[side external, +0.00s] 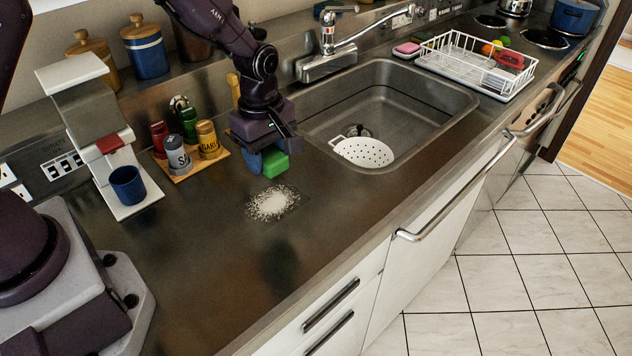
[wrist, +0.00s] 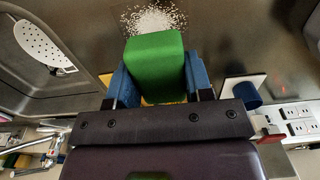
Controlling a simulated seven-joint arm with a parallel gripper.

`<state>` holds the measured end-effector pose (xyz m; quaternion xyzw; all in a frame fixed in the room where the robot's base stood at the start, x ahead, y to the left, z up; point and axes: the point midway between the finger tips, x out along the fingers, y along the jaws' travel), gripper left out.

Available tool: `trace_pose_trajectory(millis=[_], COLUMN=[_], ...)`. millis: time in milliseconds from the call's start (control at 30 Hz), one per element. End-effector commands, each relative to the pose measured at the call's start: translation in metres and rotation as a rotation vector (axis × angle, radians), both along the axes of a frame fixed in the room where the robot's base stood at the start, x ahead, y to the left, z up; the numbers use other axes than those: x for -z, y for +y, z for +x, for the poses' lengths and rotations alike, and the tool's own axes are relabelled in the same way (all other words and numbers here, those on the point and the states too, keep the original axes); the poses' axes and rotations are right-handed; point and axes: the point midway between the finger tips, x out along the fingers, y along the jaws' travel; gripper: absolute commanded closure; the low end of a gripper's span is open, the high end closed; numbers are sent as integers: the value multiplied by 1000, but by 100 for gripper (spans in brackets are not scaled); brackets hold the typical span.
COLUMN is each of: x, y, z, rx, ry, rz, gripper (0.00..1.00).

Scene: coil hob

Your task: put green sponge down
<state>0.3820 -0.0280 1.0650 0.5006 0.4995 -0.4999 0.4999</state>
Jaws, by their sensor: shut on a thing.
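The green sponge (side external: 275,164) is a bright green block held between the blue fingers of my gripper (side external: 262,163). In the wrist view the sponge (wrist: 155,66) fills the space between the two fingers (wrist: 155,85), one on each side of it. My gripper is shut on it and points down over the counter (side external: 215,265), left of the sink. The side view does not clearly show whether the sponge touches the counter. A patch of white grains (side external: 271,204) lies on the counter in front of the sponge; it also shows in the wrist view (wrist: 153,20).
A spice rack (side external: 181,178) with several shakers stands left of my gripper. A white coffee machine (side external: 85,120) with a blue mug (side external: 128,185) is farther left. The sink (side external: 440,103) holds a white strainer (side external: 364,152). The front counter is clear around the grains.

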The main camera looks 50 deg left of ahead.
Motion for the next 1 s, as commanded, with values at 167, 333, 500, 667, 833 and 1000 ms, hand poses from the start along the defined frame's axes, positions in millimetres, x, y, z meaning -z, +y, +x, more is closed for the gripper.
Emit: trace_pose_trajectory(millis=[167, 333, 500, 667, 833, 1000], x=[18, 35, 67, 86, 94, 112], y=[-2, -5, -8, -9, -10, -10], z=[38, 76, 104, 122, 129, 132], rx=[-2, -2, -1, -2, -1, -2], ry=[2, 1, 5, 3, 1, 5], rz=[2, 1, 1, 0, 0, 0], gripper=[75, 75, 75, 75, 75, 75])
